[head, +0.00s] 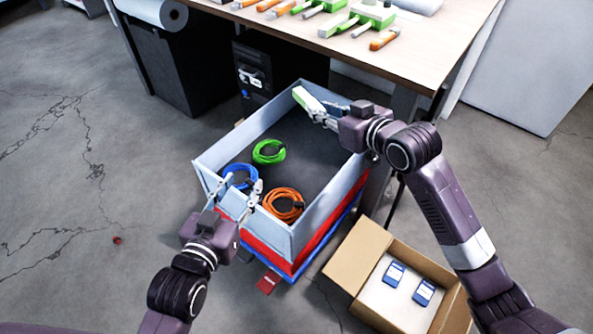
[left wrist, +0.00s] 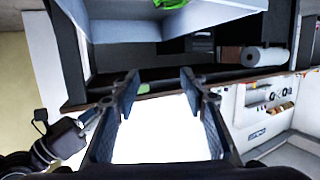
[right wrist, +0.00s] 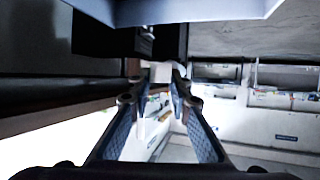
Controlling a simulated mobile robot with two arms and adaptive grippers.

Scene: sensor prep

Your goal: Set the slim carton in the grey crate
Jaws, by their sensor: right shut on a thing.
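The slim carton (head: 307,100), green and white, is in my right gripper (head: 324,113), over the back corner of the grey crate in the head view. In the right wrist view a pale end of the carton (right wrist: 160,72) shows between the fingertips (right wrist: 158,84). The grey crate (head: 333,207) is open at the top and holds a green, a blue and an orange cable coil. My left gripper (head: 234,192) is open and empty at the crate's near left wall. Its spread fingers (left wrist: 160,85) also show in the left wrist view.
The crate stands on red and blue crates (head: 311,254). A cardboard box (head: 358,260) with two blue packs is at the lower right. A workbench (head: 440,52) with green and orange tools stands behind. A red card (head: 268,283) lies in front.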

